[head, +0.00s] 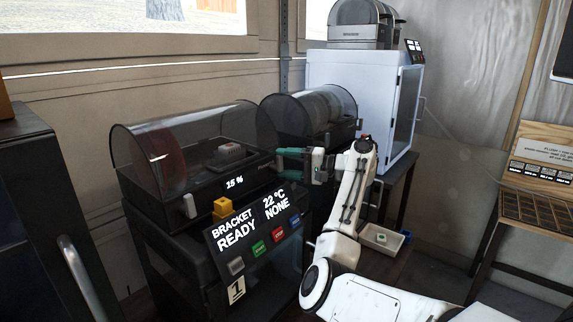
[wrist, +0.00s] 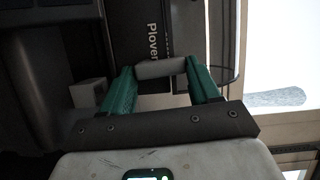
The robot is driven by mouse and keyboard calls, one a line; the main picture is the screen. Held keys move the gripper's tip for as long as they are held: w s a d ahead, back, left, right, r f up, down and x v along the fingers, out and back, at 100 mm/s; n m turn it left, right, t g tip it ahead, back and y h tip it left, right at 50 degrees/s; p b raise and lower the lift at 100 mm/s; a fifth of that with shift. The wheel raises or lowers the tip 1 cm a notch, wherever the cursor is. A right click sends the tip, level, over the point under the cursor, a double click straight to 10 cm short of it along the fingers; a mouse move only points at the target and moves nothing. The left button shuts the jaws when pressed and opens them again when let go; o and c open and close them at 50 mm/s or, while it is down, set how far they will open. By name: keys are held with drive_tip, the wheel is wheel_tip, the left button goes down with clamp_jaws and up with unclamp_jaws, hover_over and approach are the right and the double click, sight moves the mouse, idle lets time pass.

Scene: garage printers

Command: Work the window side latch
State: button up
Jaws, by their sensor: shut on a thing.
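My gripper (head: 280,163) reaches left to the right front corner of the near printer's smoked clear cover (head: 150,140). In the wrist view its two green fingers (wrist: 160,72) are shut on a short light grey latch piece (wrist: 160,68), one finger at each end. The latch sits beside the printer's "Plover" lettering (wrist: 153,28). In the head view the fingers hide this latch. Another pale grey latch (head: 189,205) stands upright at the cover's left front. The cover is down over the printer.
Below the cover are a yellow block (head: 221,207) and a panel (head: 250,232) reading "BRACKET READY". A second covered printer (head: 310,112) stands just behind my gripper. A white cabinet (head: 350,90) is behind. A small tray (head: 382,238) sits right of my arm.

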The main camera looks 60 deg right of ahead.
drive_tip(key=shift+w+r, duration=0.1)
drive_tip(key=shift+r, duration=0.2)
drive_tip(key=o, duration=1)
drive_tip(key=shift+f, duration=0.2)
drive_tip(key=shift+s+d+f, duration=0.1)
drive_tip(key=shift+s+d, duration=0.05)
drive_tip(key=shift+s, duration=0.3)
drive_tip(key=s+d+b, duration=0.1)
drive_tip(key=s+b, duration=0.2)
drive_tip(key=s, duration=0.7)
drive_tip(key=shift+d+r, duration=0.2)
drive_tip(key=shift+r, duration=0.05)
